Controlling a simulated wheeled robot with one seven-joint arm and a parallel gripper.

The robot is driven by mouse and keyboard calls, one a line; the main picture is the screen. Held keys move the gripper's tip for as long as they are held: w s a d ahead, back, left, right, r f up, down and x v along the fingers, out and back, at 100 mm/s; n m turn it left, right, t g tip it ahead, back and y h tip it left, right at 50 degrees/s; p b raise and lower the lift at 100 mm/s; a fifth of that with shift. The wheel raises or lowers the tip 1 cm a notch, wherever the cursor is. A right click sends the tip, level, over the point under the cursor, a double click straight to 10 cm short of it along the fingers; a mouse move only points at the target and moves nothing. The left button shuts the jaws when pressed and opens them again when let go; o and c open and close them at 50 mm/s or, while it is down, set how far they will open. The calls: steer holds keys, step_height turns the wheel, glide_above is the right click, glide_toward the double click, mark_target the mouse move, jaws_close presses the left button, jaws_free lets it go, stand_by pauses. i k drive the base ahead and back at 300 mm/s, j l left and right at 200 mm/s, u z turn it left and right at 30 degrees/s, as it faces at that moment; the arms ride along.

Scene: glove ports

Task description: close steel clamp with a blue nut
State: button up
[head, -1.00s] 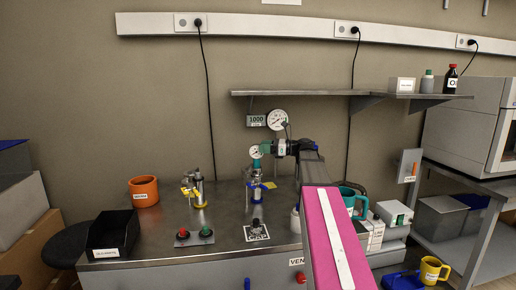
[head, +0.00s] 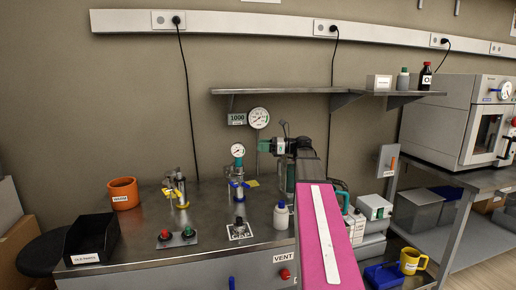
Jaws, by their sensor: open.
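A steel fitting with blue parts (head: 238,186) stands upright on the steel bench, under a small round gauge with a teal body. The blue looks like the clamp's nut, but it is too small to tell if the clamp is open. A second steel fitting with yellow parts (head: 178,192) stands to its left. My gripper (head: 264,146) is at the end of my arm, pointing left, above and to the right of the blue fitting and apart from it. It is open and looks empty; its fingertips are small and partly unclear.
An orange pot (head: 124,194) and a black bin (head: 91,239) are at the bench's left. Red and green buttons (head: 177,236) and a white bottle (head: 281,215) are near the front. A shelf (head: 300,91) runs above. My pink arm link hides part of the bench's right.

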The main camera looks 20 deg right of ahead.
mark_target(228, 178)
steer(key=k, duration=1)
